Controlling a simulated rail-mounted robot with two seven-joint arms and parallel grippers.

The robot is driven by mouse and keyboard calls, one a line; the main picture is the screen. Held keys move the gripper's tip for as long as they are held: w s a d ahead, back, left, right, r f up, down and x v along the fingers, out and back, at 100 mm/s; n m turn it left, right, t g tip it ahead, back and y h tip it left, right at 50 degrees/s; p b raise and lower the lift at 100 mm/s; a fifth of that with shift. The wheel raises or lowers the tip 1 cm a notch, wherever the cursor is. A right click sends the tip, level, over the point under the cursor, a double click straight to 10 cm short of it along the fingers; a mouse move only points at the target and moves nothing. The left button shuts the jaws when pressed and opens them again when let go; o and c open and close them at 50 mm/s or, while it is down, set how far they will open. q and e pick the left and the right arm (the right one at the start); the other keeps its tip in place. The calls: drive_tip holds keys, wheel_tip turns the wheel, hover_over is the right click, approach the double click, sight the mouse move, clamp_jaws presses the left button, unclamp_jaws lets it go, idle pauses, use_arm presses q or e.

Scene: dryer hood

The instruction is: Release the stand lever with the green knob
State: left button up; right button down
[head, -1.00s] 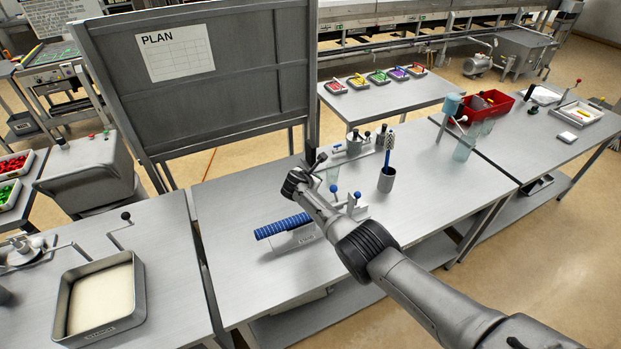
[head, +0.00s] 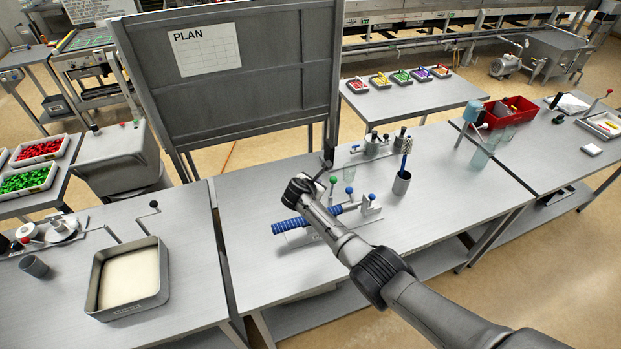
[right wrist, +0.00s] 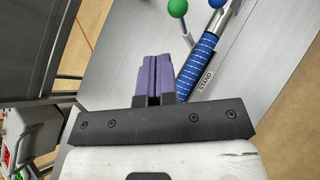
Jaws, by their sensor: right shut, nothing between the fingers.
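The green knob (head: 333,180) tops a thin lever on the stand, just beyond my right arm; it also shows at the top edge of the right wrist view (right wrist: 177,8). My left gripper is not in view.
A grey cup with a brush (head: 401,183) stands right of the stand. The PLAN board (head: 240,85) rises behind the table. A tray with pale contents (head: 130,280) is on the left table.

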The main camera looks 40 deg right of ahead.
drive_tip(key=shift+s+a+r, duration=0.2)
drive_tip(key=shift+a+r, duration=0.5)
drive_tip(key=shift+r, duration=0.05)
drive_tip(key=shift+s+a+r, duration=0.15)
drive_tip(key=shift+a+r, duration=0.55)
drive_tip(key=shift+r, duration=0.05)
